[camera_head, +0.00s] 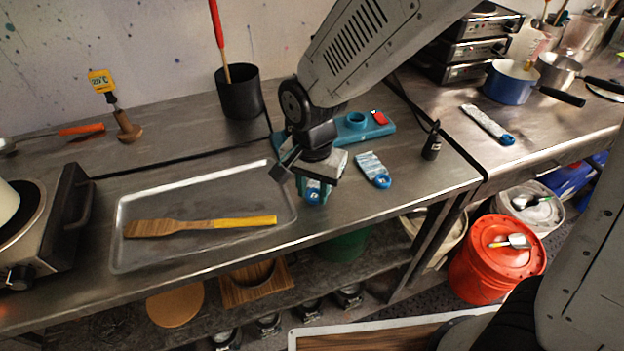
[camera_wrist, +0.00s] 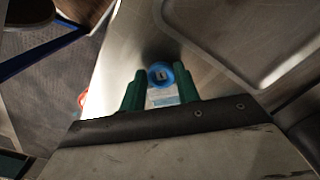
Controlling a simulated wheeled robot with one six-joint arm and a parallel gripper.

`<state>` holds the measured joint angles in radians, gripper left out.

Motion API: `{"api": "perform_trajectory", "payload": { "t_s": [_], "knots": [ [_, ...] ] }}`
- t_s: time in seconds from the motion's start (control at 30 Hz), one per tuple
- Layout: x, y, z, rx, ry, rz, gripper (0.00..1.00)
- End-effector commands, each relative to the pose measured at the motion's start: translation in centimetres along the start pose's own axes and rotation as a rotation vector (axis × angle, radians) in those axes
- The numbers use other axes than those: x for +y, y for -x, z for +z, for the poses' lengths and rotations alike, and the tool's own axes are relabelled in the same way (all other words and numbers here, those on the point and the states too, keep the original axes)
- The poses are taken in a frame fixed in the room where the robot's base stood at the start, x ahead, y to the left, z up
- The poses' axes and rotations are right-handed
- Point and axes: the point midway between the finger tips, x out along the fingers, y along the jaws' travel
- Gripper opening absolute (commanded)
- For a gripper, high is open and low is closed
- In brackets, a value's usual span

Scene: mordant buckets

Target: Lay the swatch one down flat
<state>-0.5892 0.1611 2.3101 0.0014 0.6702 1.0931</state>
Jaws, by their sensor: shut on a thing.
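My gripper (camera_head: 315,186) is over the front of the metal counter, just right of the tray, pointing down. Its green fingers (camera_wrist: 160,88) are shut on a swatch (camera_wrist: 160,76), a pale blue-and-white strip with a round blue end. A second swatch (camera_head: 374,169) lies flat on the counter to the right. A third swatch (camera_head: 488,124) lies flat on the right-hand counter.
A metal tray (camera_head: 135,258) holds a wooden spatula (camera_head: 170,228) with a yellow handle. A teal rack (camera_head: 377,130) with a red piece stands behind my gripper, and a black pot (camera_head: 240,97) behind it to the left. A small dark bottle (camera_head: 432,143) stands right.

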Motion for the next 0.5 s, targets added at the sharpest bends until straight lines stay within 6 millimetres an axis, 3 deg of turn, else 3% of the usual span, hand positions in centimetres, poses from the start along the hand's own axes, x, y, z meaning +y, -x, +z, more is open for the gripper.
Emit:
{"api": "perform_trajectory", "payload": {
  "t_s": [0.4,0.43,0.5],
  "knots": [
    [-0.01,-0.43,-0.01,0.001,0.0,-0.001,0.14],
    [-0.02,-0.43,-0.01,0.001,0.0,-0.001,0.37],
    [-0.02,-0.43,-0.01,0.001,0.0,-0.001,0.57]
  ]
}}
